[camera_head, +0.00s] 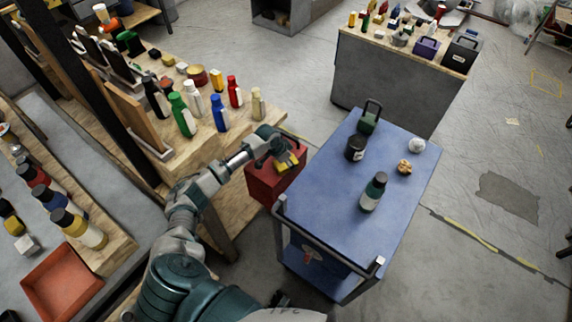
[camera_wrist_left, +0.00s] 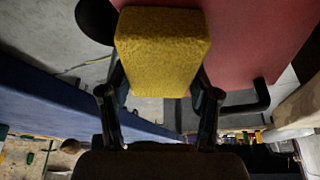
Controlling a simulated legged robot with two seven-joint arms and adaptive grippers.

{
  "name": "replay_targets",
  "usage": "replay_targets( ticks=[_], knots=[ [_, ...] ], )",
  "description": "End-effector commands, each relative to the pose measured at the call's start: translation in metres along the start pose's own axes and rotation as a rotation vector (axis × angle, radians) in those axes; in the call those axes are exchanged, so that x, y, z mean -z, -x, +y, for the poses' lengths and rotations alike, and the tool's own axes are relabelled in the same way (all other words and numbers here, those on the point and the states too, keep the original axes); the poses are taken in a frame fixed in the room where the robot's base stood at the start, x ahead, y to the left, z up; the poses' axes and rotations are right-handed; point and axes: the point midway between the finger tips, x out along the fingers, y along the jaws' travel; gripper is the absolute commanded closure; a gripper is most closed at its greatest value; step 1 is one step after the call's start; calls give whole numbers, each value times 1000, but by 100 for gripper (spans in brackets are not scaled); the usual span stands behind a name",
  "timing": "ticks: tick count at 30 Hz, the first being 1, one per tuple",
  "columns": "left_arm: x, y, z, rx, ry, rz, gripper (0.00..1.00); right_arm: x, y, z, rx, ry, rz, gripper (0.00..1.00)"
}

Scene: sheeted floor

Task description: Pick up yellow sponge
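The yellow sponge (camera_head: 287,163) is at the red box (camera_head: 268,184), beside the blue cart. My left gripper (camera_head: 275,148) reaches over the box from the left. In the left wrist view the sponge (camera_wrist_left: 162,48) sits between the two fingers of my left gripper (camera_wrist_left: 160,88), which press along its sides. The red box (camera_wrist_left: 260,40) fills the upper right behind it. Whether the sponge still touches the box cannot be told. My right gripper does not show.
The blue cart (camera_head: 335,205) right of the box holds a dark bottle (camera_head: 373,192), a black jar (camera_head: 355,148), a green container (camera_head: 369,120) and small items. A wooden bench (camera_head: 225,150) with several bottles stands left. Floor to the right is mostly clear.

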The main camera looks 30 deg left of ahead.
Motion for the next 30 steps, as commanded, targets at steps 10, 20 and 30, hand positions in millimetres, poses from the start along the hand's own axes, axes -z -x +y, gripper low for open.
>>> replay_targets(
  ticks=[10,20,30],
  knots=[
    [3,8,-1,0,0,3,78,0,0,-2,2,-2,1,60],
    [30,70,-1,1,-1,5,78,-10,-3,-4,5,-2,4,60],
    [39,93,0,0,0,2,78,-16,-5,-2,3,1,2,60]
  ],
)
